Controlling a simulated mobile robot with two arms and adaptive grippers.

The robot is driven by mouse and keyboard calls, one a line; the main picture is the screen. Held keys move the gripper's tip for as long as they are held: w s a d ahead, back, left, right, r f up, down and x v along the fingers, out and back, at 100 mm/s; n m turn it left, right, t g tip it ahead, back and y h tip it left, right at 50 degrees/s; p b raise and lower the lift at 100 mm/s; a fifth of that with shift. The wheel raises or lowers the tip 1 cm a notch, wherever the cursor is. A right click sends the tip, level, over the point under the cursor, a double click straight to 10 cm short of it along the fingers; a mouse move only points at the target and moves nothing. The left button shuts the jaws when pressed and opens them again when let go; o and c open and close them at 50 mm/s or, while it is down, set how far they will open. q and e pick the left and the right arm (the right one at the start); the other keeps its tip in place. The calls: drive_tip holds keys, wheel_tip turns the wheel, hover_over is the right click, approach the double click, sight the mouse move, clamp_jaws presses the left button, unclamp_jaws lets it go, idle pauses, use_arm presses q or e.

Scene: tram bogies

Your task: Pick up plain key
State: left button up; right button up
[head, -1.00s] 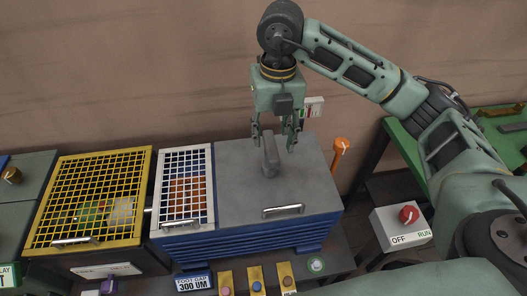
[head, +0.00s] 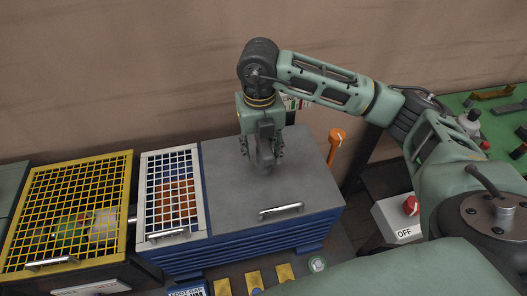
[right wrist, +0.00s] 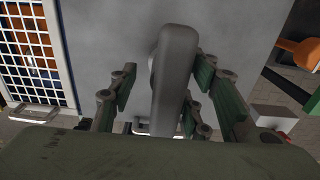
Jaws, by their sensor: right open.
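A plain grey upright piece, which I take to be the plain key (head: 265,158), stands on the grey lid (head: 225,190) of the blue box. My right gripper (head: 262,157) is open, pointing down over it, with its fingers either side. In the right wrist view the key (right wrist: 175,75) rises between the open green fingers (right wrist: 162,100). Gaps show beside it, so it does not look clamped. Its lower end is partly hidden by the fingers in the head view. My left gripper is out of view.
A white grid cover (head: 172,190) and a yellow grid cover (head: 65,215) lie to the left. An orange-handled piece (head: 336,138) stands right of the box. A switch box (head: 397,218) with a red knob and a green bench (head: 500,125) are further right. The lid has a front handle (head: 281,209).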

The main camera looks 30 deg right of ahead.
sight(260, 162)
drive_tip(key=shift+w+f, duration=0.1)
drive_tip(key=shift+f, duration=0.5)
wheel_tip(260, 162, down, 4)
drive_tip(key=shift+d+f+p, duration=0.1)
drive_tip(key=shift+f+p, duration=0.1)
drive_tip(key=shift+p, duration=1.05)
drive_tip(key=shift+f, duration=0.2)
clamp_jaws()
